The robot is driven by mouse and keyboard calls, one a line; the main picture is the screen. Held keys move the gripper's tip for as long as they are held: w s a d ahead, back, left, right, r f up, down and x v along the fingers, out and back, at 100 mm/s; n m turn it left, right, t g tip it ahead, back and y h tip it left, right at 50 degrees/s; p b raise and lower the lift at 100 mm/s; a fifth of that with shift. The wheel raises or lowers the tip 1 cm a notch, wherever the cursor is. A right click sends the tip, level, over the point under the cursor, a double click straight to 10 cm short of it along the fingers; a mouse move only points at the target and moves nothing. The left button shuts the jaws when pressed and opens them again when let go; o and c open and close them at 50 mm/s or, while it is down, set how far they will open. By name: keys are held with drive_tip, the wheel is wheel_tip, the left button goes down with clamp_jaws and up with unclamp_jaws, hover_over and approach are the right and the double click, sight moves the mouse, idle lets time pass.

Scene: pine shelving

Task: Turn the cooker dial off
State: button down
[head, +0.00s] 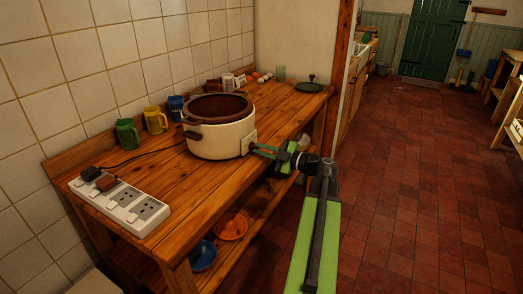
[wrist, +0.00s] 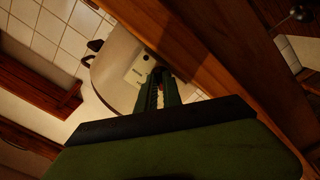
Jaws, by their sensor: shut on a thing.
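The cooker (head: 215,137), a cream pot with a brown rim and brown handles, stands on the wooden bench. Its pale control panel (head: 249,142) faces my gripper; the panel also shows in the wrist view (wrist: 140,70). My gripper (head: 254,148) reaches in from the right with its fingertips at the panel. In the wrist view my gripper (wrist: 160,78) is shut on the dial at the panel's edge. The dial is mostly hidden between the fingertips, so its setting cannot be read.
A white power strip (head: 125,206) with plugs lies at the bench's near left end. Green (head: 128,134), yellow (head: 155,120) and blue (head: 176,108) mugs stand along the tiled wall. A dark lid (head: 309,87) lies behind. Bowls sit on the lower shelf. The floor at right is clear.

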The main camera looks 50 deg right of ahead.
drive_tip(key=shift+n, duration=0.7)
drive_tip(key=c, duration=1.8)
unclamp_jaws()
drive_tip(key=shift+s, duration=0.1)
drive_tip(key=v, duration=1.7)
drive_tip(key=shift+s, duration=0.15)
drive_tip(key=shift+f, duration=0.1)
